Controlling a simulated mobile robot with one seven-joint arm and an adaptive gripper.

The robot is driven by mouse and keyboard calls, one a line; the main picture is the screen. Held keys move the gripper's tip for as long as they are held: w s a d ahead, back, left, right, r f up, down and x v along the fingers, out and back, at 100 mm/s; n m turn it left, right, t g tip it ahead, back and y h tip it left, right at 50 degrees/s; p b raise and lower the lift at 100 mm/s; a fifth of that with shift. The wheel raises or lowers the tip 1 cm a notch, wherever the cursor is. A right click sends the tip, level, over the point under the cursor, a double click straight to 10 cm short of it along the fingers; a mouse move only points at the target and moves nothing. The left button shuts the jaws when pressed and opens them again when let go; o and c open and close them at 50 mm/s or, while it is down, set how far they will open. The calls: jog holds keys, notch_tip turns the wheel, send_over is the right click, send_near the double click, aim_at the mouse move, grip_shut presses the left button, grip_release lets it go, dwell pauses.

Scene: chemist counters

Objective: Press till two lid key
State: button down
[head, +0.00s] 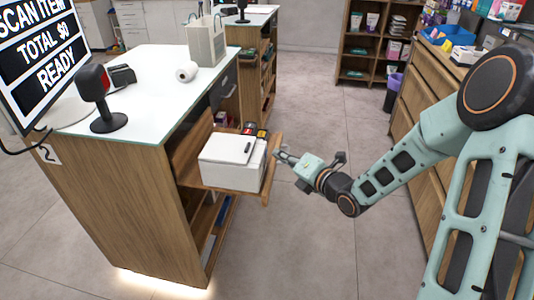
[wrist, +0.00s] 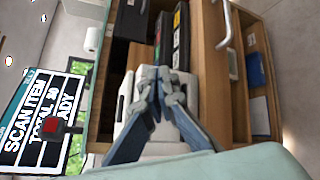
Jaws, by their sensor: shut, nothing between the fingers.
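A white box (head: 228,163) sits in a pulled-out wooden drawer (head: 268,180) of the counter, with a dark pen-like strip (head: 241,147) on its top. In the wrist view the white box (wrist: 180,148) is partly covered by my fingers. Small dark items with red and yellow marks (head: 255,131) sit behind the box; they show in the wrist view as long dark pieces with coloured labels (wrist: 181,38). My gripper (head: 280,156) is shut and empty, just right of the box near the drawer's right edge. Whether it touches anything is unclear. I cannot make out a lid key.
The counter's glass top (head: 150,85) holds a scanner (head: 100,98), a paper roll (head: 187,72) and a bag (head: 206,42). A screen (head: 40,45) reads "SCAN ITEM". A wooden drawer unit (head: 420,95) stands right. Floor between is clear.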

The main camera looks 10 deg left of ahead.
jog(key=shift+a+f, duration=0.1)
jog(key=shift+a+b, duration=0.3)
jog(key=shift+b, duration=0.4)
jog(key=shift+a+b, duration=0.4)
jog(key=shift+b, duration=0.1)
dwell(0.4)
jog(key=shift+d, duration=0.8)
jog(key=shift+d+b, duration=0.5)
jog(key=shift+d, duration=2)
